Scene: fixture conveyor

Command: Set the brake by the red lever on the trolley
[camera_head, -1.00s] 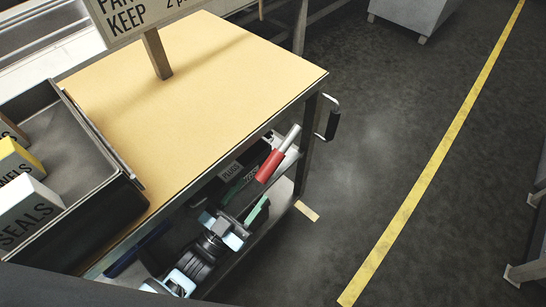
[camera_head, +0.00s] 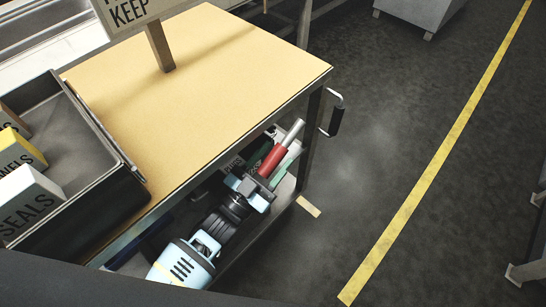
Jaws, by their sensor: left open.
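The red lever (camera_head: 272,161), a red sleeve on a silver rod, slants up and to the right below the near right edge of the trolley (camera_head: 225,75), which has a yellow-tan top. My left arm comes up from below, along the trolley's near side. My left gripper (camera_head: 257,186), with light blue parts, is open at the lower end of the red sleeve. I cannot tell whether its fingers touch the lever or stand around it. The lever's lower end is hidden behind the gripper. My right gripper is out of view.
A grey bin (camera_head: 75,160) with labelled boxes stands on the trolley's left side. A sign on a post (camera_head: 159,47) rises from the top. Labelled bins sit on the lower shelf.

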